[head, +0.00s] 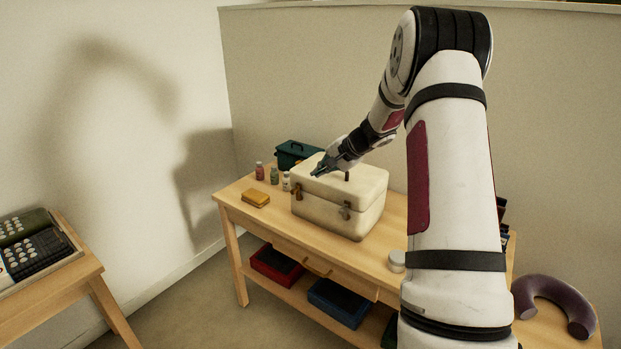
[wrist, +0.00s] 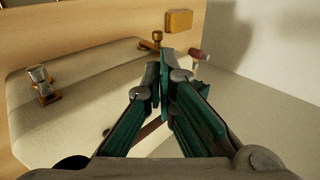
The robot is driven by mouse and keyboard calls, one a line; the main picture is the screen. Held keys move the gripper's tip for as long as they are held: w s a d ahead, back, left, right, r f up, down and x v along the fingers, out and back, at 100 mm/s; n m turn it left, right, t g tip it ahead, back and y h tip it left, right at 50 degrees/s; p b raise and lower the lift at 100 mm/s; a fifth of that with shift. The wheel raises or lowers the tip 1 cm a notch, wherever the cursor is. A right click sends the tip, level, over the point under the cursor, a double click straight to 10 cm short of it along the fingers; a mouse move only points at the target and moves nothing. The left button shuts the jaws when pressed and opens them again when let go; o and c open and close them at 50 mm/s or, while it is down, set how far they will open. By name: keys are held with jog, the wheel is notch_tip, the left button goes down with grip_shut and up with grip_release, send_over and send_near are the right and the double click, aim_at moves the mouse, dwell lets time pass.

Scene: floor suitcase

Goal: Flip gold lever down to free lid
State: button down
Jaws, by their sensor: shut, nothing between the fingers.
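The cream case (head: 335,205) stands on the wooden table with its lid down. A gold lever (head: 298,192) sits at the left of its front face; it also shows in the wrist view (wrist: 157,36), just beyond my fingertips. It seems to stand upright above the lid's edge there. A second, silver-topped latch (head: 345,211) is on the right of the front, also at the left of the wrist view (wrist: 40,84). My gripper (head: 318,172) is shut and empty above the lid's left part; its fingertips (wrist: 165,62) appear apart from the lever, though the depth gap is unclear.
A yellow box (head: 255,198) lies left of the case. Small bottles (head: 274,176) and a dark green box (head: 295,152) stand behind it at the left. A white round container (head: 397,261) is near the front right. The table's front left is clear.

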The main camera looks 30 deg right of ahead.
aim_at(293, 190)
jog(key=x, duration=1.3)
jog(key=shift+a+r, duration=0.1)
jog(key=shift+r, duration=0.05)
jog(key=shift+w+g, duration=0.2)
jog(key=shift+g, duration=0.2)
